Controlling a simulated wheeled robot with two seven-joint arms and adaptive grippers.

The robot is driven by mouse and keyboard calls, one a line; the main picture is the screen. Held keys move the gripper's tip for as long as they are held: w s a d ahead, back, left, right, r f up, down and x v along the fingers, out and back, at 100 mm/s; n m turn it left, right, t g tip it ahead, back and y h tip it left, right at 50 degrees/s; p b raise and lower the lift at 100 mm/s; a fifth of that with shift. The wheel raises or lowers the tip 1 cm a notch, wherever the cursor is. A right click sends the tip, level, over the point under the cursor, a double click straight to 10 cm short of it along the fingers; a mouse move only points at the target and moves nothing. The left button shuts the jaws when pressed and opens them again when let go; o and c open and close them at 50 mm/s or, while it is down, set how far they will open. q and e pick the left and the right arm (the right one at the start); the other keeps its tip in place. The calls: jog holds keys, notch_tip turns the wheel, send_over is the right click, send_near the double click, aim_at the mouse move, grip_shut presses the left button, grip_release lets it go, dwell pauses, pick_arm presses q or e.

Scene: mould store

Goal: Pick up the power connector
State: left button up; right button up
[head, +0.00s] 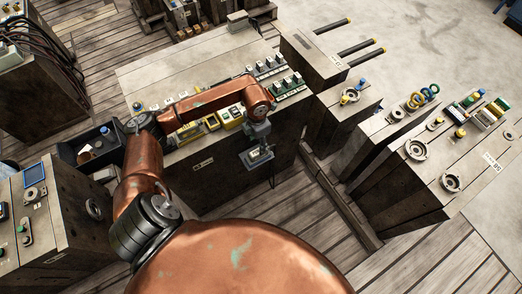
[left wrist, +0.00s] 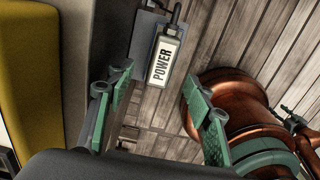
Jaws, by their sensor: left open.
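The power connector (left wrist: 162,62) is a grey block with a white label reading POWER, and a dark cable leaves its upper end in the left wrist view. In the head view the small pale connector (head: 258,156) shows by the front of the middle cabinet, partly hidden by my left gripper (head: 257,150). My left gripper (left wrist: 157,97) is open, its green fingers spread to either side below the connector in the wrist picture. My right gripper is not in view.
The middle cabinet (head: 150,75) carries several small coloured parts along its front edge. A dark bin (head: 68,153) stands to its left. More cabinets with rings and fittings (head: 448,182) stand at the right. A yellow thing (left wrist: 30,65) fills the wrist view's left side.

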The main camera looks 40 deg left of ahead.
aim_at(258, 151)
pick_arm(q)
jog(key=f+b, duration=0.1)
jog(key=f, duration=0.5)
jog(key=shift+d+f+b, duration=0.2)
jog(key=shift+f+b, duration=0.2)
jog(key=shift+f, duration=0.2)
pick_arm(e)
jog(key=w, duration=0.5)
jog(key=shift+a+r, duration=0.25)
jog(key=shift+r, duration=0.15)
pick_arm(q)
jog(key=shift+r, duration=0.1)
grip_shut()
